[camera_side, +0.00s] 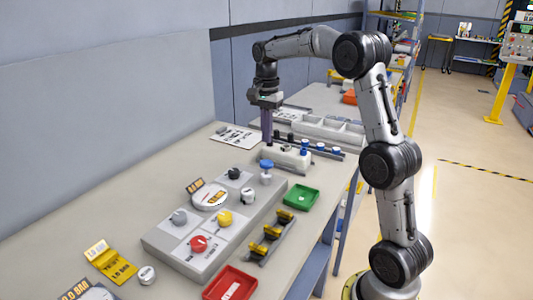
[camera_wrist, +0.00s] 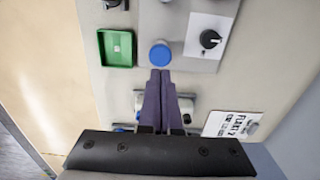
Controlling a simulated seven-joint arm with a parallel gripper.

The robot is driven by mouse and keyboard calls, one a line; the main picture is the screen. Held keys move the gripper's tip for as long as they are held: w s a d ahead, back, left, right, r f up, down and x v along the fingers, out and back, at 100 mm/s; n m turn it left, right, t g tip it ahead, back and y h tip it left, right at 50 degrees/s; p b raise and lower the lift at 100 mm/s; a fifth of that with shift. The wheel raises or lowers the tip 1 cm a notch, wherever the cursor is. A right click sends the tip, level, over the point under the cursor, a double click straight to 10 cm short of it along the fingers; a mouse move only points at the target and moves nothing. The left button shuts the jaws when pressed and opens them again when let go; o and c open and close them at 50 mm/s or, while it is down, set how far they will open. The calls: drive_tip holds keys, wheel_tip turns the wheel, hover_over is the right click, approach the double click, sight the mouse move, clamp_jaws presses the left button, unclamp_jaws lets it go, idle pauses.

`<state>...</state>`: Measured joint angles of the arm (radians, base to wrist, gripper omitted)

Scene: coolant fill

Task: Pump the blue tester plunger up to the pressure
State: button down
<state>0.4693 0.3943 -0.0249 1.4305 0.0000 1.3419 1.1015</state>
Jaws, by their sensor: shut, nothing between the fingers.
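The blue tester plunger (camera_side: 266,166) stands upright on the grey panel (camera_side: 166,238), at its far right end. In the wrist view its round blue top (camera_wrist: 160,54) lies just beyond my fingertips. My gripper (camera_side: 267,140) points down behind the plunger in the side view, above the table near a white block (camera_side: 286,158). In the wrist view my purple fingers (camera_wrist: 160,74) are shut together with nothing between them. They look apart from the plunger, but the exact gap is hard to tell. A round white gauge (camera_side: 209,197) with a yellow label sits on the panel.
Black, grey, yellow and red knobs stand on the panel. A green tray (camera_side: 300,197) and a red tray (camera_side: 230,284) lie along the table's right side. Yellow-black clips (camera_side: 272,232) sit between them. A printed card (camera_side: 237,136) lies at the back.

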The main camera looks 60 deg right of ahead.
sight(267, 162)
wheel_tip(267, 162, down, 7)
drive_tip(key=shift+r, duration=0.2)
idle(0.3)
drive_tip(key=shift+f, duration=1.5)
wheel_tip(267, 162, up, 15)
drive_tip(key=shift+f, duration=0.2)
drive_tip(key=shift+r, duration=0.1)
idle(0.9)
wheel_tip(267, 162, up, 2)
drive_tip(key=shift+r, duration=0.15)
